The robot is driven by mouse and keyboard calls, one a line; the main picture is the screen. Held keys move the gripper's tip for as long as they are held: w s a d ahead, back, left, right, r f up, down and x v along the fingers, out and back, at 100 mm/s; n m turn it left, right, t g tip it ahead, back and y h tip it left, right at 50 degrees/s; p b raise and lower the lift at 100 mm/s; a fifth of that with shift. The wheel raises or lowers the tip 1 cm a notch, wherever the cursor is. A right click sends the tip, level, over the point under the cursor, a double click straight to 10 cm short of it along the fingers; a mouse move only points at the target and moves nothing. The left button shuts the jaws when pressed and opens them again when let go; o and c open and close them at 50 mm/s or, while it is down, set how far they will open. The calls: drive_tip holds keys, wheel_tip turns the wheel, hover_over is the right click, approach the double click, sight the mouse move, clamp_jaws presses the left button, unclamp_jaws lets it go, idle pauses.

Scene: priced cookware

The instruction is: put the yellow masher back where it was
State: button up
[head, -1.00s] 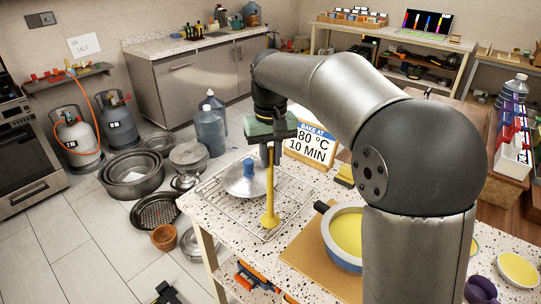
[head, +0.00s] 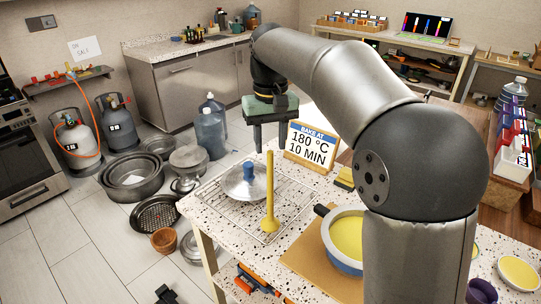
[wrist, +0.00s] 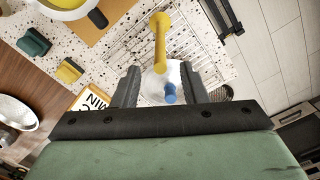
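The yellow masher (head: 270,197) stands upright on the wire rack (head: 231,229) on the speckled table, its round head down and its handle up. It also shows in the wrist view (wrist: 161,42), seen from above. A pot lid (head: 238,184) with a blue knob lies on the rack beside it, to the left.
The bake sign (head: 310,145) stands near the gripper on the table. A pan of yellow content (head: 347,236) sits on a brown board to the right. Pots stand on the floor at left.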

wheel_tip(320, 180, up, 7)
drive_tip(key=shift+f, duration=0.2)
drive_tip(key=s+d+f+m, duration=0.1)
drive_tip(key=s+d+f, duration=0.6)
drive_tip(key=s+f, duration=0.4)
drive_tip(key=s+d+f+m, duration=0.2)
drive_tip(key=s+d+f, duration=0.6)
drive_tip(key=s+f, duration=0.4)
drive_tip(key=s, duration=0.3)
drive_tip(key=shift+s+t, duration=0.3)
drive_tip(key=shift+s, duration=0.1)
